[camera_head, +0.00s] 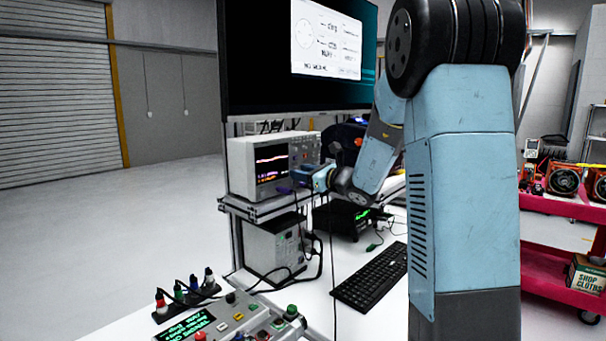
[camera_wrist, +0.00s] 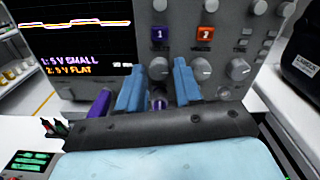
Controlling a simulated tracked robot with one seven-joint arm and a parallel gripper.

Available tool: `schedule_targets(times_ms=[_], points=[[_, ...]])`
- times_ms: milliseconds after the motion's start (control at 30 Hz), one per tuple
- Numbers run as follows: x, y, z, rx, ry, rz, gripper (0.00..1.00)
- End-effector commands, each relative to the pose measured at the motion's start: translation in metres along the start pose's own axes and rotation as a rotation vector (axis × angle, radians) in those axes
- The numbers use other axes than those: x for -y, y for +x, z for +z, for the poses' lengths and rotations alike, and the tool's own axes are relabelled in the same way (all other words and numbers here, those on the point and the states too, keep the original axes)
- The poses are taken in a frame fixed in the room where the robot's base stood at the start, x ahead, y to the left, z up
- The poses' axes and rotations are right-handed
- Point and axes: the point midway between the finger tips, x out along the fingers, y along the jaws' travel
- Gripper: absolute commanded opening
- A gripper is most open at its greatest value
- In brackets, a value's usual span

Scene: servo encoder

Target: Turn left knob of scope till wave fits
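The scope (camera_head: 245,165) is a light box on a raised shelf; its screen (camera_head: 271,163) faces right. In the wrist view, its screen (camera_wrist: 65,35) shows orange and purple traces near the top and the words "1: 5 V SMALL" and "2: 5 V FLAT". The grey left knob (camera_wrist: 158,69) sits below a purple button marked 1. My gripper (camera_wrist: 156,66) is open, its two blue fingers apart on either side of that knob, with visible gaps. I cannot tell how far the tips reach along it. In the head view, my gripper (camera_head: 318,180) is at the scope's front.
A middle knob (camera_wrist: 202,69) sits close beside my right finger, below an orange button. A right knob (camera_wrist: 238,69) is farther over. A purple plug (camera_wrist: 96,108) is left of my fingers. A keyboard (camera_head: 370,276) and control box (camera_head: 245,320) lie below.

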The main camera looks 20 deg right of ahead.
Motion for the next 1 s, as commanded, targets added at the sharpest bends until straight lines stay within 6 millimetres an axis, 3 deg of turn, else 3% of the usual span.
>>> schedule_targets(times_ms=[167,500,1000], points=[[0.0000,-0.0002,0.0000,0.000,0.000,0.000,0.34],[0.0000,-0.0005,-0.0001,0.000,0.000,0.000,0.01],[0.0001,-0.0005,-0.0002,0.000,-0.111,0.001,0.00]])
